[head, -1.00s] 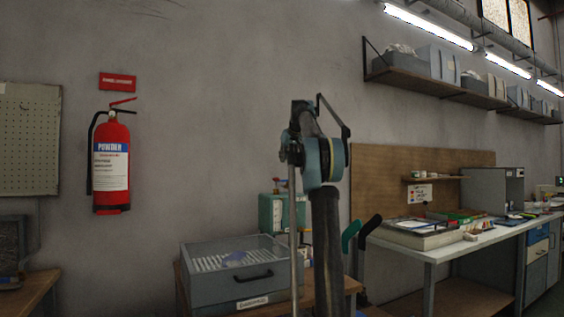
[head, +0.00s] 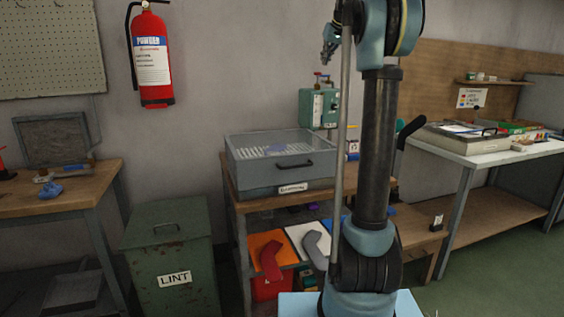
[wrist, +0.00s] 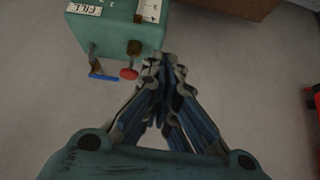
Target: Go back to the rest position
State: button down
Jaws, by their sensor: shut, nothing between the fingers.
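My gripper shows small in the head view (head: 328,52), left of my arm's upper joint and in front of the wall. It is up in the air, above the green box with the red knob (head: 319,107). In the wrist view my gripper (wrist: 162,66) has its fingers together at the tips with nothing between them. The green box (wrist: 117,33) is beyond the fingertips at the upper left there, with its red knob and blue lever near them; contact does not show.
A bench carries a lidded grey case (head: 262,180). Red and grey socks (head: 271,260) lie on boards on its lower shelf. A green lint bin (head: 165,245) stands left of it, and a fire extinguisher (head: 151,60) hangs on the wall. A white worktable (head: 490,157) is at right.

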jog(key=s+a+f+m+g+h, duration=0.1)
jog(key=s+f, duration=0.9)
jog(key=s, duration=0.4)
jog(key=s+a+f+g, duration=0.1)
jog(key=s+f+g, duration=0.1)
jog(key=s+f, duration=1.05)
jog(key=s+d+f+m+g+h, duration=0.1)
jog(key=s+f+m+g, duration=0.1)
jog(key=s+f, duration=2.5)
jog(key=shift+s+d+f+h, duration=0.3)
jog(key=shift+s+d+f, duration=0.1)
jog(key=shift+s, duration=0.25)
